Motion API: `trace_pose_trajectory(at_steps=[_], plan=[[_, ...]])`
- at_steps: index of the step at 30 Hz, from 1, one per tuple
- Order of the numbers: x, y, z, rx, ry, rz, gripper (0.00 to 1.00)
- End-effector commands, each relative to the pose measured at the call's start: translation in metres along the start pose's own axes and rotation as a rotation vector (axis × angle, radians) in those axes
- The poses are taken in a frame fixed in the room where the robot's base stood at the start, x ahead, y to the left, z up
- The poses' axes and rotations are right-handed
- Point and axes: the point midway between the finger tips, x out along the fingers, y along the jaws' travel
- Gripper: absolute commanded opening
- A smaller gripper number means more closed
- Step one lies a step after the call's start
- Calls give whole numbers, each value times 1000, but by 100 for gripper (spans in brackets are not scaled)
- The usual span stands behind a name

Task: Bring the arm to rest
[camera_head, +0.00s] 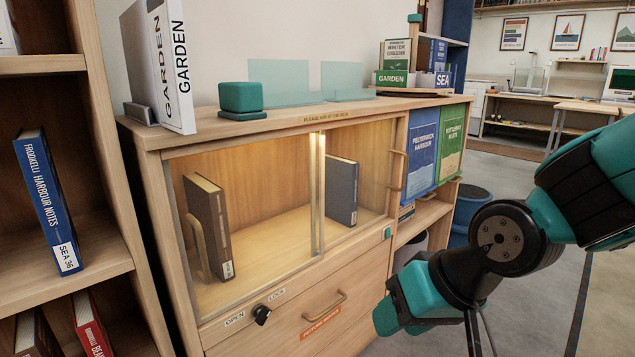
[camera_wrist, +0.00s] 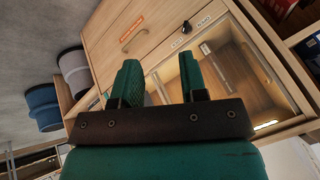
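My arm (camera_head: 510,232), teal and black, reaches in from the right edge of the head view and bends down in front of the cabinet's right side. In the wrist view my gripper (camera_wrist: 160,78) has its two teal fingers apart with nothing between them. The fingers point toward the wooden cabinet (camera_head: 250,336) and appear clear of it. In the head view the lower end of my arm is partly cut off by the bottom edge, and the finger gap cannot be made out.
The cabinet has a lit glass case with two books, a dark knob (camera_head: 261,314) and a drawer handle (camera_head: 325,307). A bookshelf (camera_head: 95,150) stands left. The grey floor (camera_head: 530,290) at right looks clear.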

Motion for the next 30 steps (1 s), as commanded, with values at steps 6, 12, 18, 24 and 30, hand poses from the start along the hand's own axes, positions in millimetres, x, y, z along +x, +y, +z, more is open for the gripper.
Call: trace_pose_trajectory(at_steps=[6, 12, 18, 24, 30], plan=[[-64, -10, 62, -198, -202, -26, 39], [-115, -23, 87, -314, -318, -39, 39], [-155, -40, 68, -310, -317, -39, 39], [-211, -63, 41, -309, -316, -38, 39], [-278, -90, 10, -308, -316, -38, 39]])
